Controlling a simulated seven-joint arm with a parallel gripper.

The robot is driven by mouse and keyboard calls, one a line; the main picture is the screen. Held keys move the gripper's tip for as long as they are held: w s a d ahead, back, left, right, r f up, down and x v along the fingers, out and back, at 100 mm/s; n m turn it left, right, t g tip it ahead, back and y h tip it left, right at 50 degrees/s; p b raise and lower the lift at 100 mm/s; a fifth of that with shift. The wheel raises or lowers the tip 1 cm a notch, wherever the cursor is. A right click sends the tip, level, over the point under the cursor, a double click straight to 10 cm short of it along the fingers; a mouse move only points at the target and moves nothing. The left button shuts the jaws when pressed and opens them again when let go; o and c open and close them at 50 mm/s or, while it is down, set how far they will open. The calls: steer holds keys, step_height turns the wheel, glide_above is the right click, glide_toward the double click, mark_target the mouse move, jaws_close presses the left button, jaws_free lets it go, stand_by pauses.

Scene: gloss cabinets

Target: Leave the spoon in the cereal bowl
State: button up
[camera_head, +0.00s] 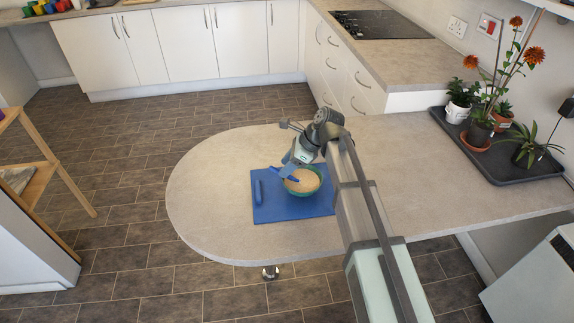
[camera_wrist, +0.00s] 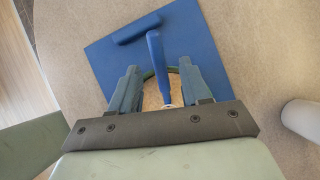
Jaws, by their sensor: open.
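The green bowl (camera_head: 317,190) holds pale cereal (camera_head: 302,184) and stands on a blue mat (camera_head: 285,212) on the rounded counter. The spoon's blue handle (camera_head: 283,173) sticks out over the bowl's left rim. In the wrist view the spoon (camera_wrist: 156,55) runs between my fingers, its metal end over the cereal (camera_wrist: 152,98); the tip is hidden by my gripper. My gripper (camera_wrist: 159,68) is open just above the bowl, a finger on each side of the spoon with gaps. It also shows in the head view (camera_head: 291,164). Most of the bowl (camera_wrist: 174,69) is hidden in the wrist view.
A blue roll-shaped object (camera_head: 258,191) lies on the mat's left side. A black tray (camera_head: 497,165) with potted plants stands at the right. The counter (camera_head: 215,190) is clear left of the mat. A white cylindrical thing (camera_wrist: 302,119) shows at the wrist view's right edge.

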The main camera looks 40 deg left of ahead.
steer(key=v, duration=1.3)
steer(key=shift+r, duration=0.2)
steer(key=shift+w, duration=0.1)
stand_by(0.4)
